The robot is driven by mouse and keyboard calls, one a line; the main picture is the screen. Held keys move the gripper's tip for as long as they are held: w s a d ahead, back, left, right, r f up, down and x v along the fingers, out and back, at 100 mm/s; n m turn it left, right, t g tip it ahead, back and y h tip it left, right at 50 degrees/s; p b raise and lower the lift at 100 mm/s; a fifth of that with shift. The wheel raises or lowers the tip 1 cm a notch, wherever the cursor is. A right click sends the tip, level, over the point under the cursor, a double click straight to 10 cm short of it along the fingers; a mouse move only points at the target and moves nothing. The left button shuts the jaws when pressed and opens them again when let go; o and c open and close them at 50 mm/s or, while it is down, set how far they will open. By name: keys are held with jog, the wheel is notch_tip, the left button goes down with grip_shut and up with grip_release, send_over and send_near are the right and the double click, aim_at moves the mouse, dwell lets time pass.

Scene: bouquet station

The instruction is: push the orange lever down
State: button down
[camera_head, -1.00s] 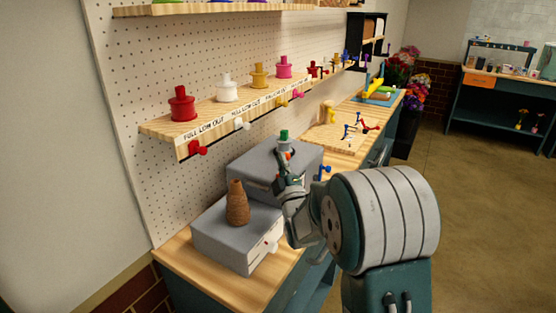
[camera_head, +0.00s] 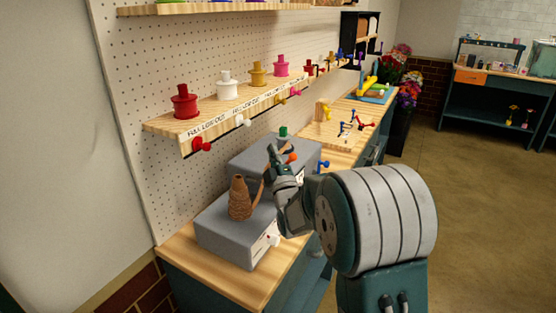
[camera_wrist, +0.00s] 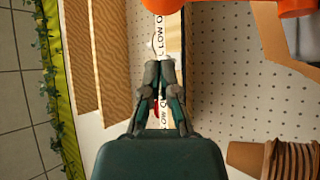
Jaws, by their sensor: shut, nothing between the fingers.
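In the head view an orange knob (camera_head: 292,157), the only part I can make out as the lever, shows just right of my gripper (camera_head: 273,152), above the rear grey box. My gripper is shut and empty, tilted up. I cannot tell in that view whether it touches the knob. In the wrist view my gripper (camera_wrist: 161,72) has its fingertips together. The rest of the lever is hidden or out of frame.
Stacked brown pots (camera_head: 240,200) stand on the front grey box (camera_head: 222,240), with a thin brown strip beside them. They also show in the wrist view (camera_wrist: 275,160). A rear grey box (camera_head: 250,150) stands behind. A shelf (camera_head: 165,128) carries coloured spools. The floor at right is clear.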

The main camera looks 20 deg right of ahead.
jog(key=shift+w+f+v, duration=0.4)
jog(key=shift+f+v, duration=0.35)
jog(key=shift+v, duration=4.15)
jog(key=s+a+m+g, duration=0.1)
jog(key=s+m+g, duration=0.5)
jog(key=s, duration=0.9)
jog(key=s+a+m+g, duration=0.2)
jog(key=s+m+g, duration=0.5)
jog(key=s+g, duration=0.4)
jog(key=s, duration=0.4)
jog(key=shift+f+m+g+h, duration=0.3)
jog(key=shift+f+g+h, duration=0.05)
jog(key=shift+g+h, duration=0.05)
